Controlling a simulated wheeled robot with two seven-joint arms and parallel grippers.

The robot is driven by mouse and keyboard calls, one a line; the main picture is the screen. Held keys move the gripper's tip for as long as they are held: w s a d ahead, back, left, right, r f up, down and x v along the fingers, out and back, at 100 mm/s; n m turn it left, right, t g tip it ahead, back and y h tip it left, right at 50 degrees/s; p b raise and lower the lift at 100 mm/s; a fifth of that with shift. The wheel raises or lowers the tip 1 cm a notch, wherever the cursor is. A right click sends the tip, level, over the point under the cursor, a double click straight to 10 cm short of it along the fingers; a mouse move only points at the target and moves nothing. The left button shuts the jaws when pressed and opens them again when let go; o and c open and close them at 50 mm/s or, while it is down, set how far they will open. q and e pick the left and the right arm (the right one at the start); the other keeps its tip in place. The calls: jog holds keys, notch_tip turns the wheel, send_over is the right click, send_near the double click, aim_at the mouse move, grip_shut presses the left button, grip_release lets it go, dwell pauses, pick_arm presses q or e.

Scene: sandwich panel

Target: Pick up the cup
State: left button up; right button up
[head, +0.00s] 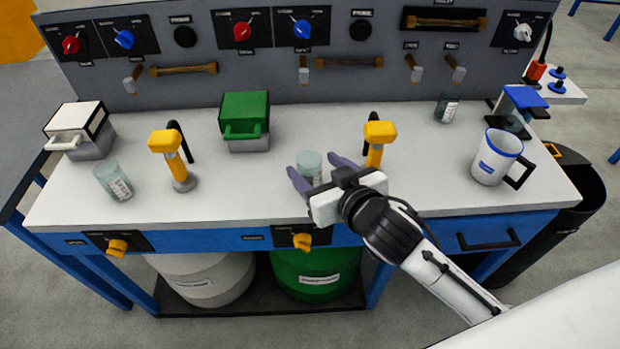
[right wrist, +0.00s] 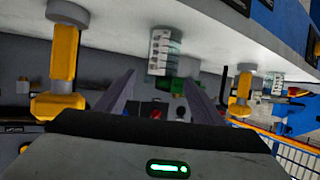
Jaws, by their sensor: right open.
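A clear, pale green cup (head: 310,165) with a white label stands upright on the white worktop, near its front middle. My right gripper (head: 313,165) is open, with its two purple-grey fingers to either side of this cup in the head view. In the right wrist view, which looks upside down, the cup (right wrist: 162,52) shows between the open fingers (right wrist: 160,82). I cannot tell whether a finger touches it. Similar cups stand at the left (head: 115,181) and back right (head: 447,107). My left gripper is out of view.
A yellow tap (head: 379,140) stands close right of the cup, another (head: 168,150) further left. A green-lidded box (head: 245,122) is behind. A white-lidded box (head: 80,131) stands far left, a white and blue mug (head: 497,157) at right. A grey control panel rises behind.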

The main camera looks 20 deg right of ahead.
aim_at(309, 163)
jog(key=x, duration=0.3)
jog(key=shift+w+a+f, duration=0.1)
jog(key=shift+w, duration=0.1)
jog(key=shift+c, duration=0.2)
jog(key=c, duration=1.4)
